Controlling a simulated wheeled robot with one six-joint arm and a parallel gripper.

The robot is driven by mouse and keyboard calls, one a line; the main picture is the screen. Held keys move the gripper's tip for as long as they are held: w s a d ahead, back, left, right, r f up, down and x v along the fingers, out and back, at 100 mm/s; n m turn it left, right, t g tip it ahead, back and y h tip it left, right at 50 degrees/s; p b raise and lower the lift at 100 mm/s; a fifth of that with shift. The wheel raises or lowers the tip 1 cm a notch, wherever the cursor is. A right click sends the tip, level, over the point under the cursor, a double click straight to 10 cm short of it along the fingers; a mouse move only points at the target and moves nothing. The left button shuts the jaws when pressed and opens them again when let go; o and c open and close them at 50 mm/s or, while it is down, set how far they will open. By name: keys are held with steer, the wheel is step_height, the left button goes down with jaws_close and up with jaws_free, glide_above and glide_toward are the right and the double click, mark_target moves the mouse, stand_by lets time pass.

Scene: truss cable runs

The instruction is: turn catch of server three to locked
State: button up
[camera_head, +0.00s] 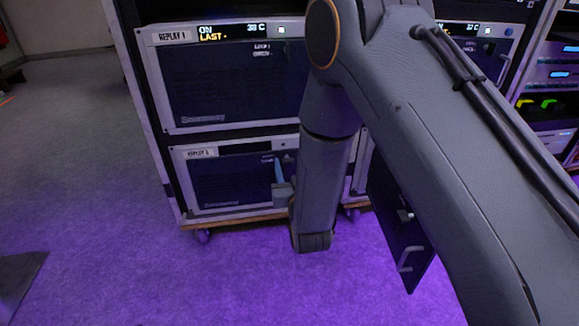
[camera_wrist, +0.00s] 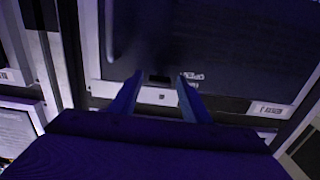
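The lower server (camera_head: 232,182), with a small label too blurred to read surely, sits under the unit labelled REPLAY 1. My gripper (camera_head: 279,161) is at its right part, and my arm hides the rest of that side. In the wrist view the server's dark front panel (camera_wrist: 225,45) fills the upper middle, upside down. My gripper (camera_wrist: 158,80) is open there, its two blue fingers apart. A small dark catch (camera_wrist: 159,78) shows between the fingertips, with the lettering OPEN beside it on the right. I cannot tell whether a finger touches it.
The REPLAY 1 unit (camera_head: 230,85) above has a lit display. A dark panel with pale handles (camera_head: 398,222) stands out from the rack on the right, behind my arm. The floor (camera_head: 90,170) left of the rack is clear.

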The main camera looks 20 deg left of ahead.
steer(key=c, duration=0.8)
steer(key=shift+m+p, duration=0.4)
steer(key=shift+p, duration=0.05)
steer(key=m+p, duration=0.3)
steer(key=m, duration=0.1)
steer(key=shift+r+p, duration=0.1)
steer(key=shift+p, duration=0.25)
steer(key=m+p, duration=0.3)
steer(key=m, duration=0.1)
steer(key=shift+p, duration=0.4)
steer(key=m+p, duration=0.3)
steer(key=m, duration=0.2)
steer(key=m+p, duration=0.3)
steer(key=m, duration=0.1)
